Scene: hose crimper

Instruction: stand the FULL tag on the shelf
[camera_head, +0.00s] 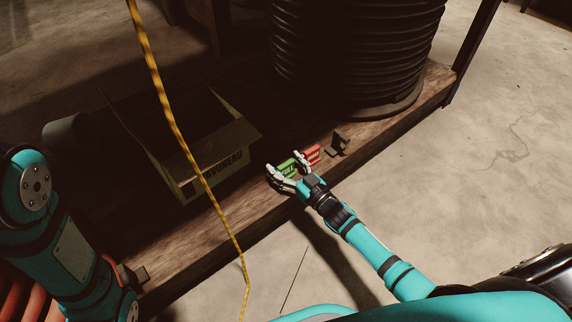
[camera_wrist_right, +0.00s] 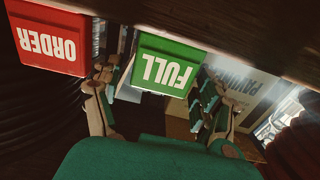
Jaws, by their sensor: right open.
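The green FULL tag (camera_head: 287,168) is at the front edge of the wooden shelf (camera_head: 237,218), beside the red ORDER tag (camera_head: 312,153). In the right wrist view the FULL tag (camera_wrist_right: 166,66) appears upside down, between the two fingers of my right gripper (camera_wrist_right: 160,112). That gripper (camera_head: 288,169) is open at the tag, with a finger to each side; I cannot tell whether either finger touches it. The ORDER tag (camera_wrist_right: 47,40) is outside the fingers in the wrist view. My left arm shows at the left of the head view, but its gripper is out of view.
An open cardboard box (camera_head: 219,172) stands on the shelf left of the tags. A big black hose coil (camera_head: 352,55) stands behind them. A small dark bracket (camera_head: 339,142) is right of the ORDER tag. A yellow cable (camera_head: 172,110) hangs across the view. Concrete floor is in front.

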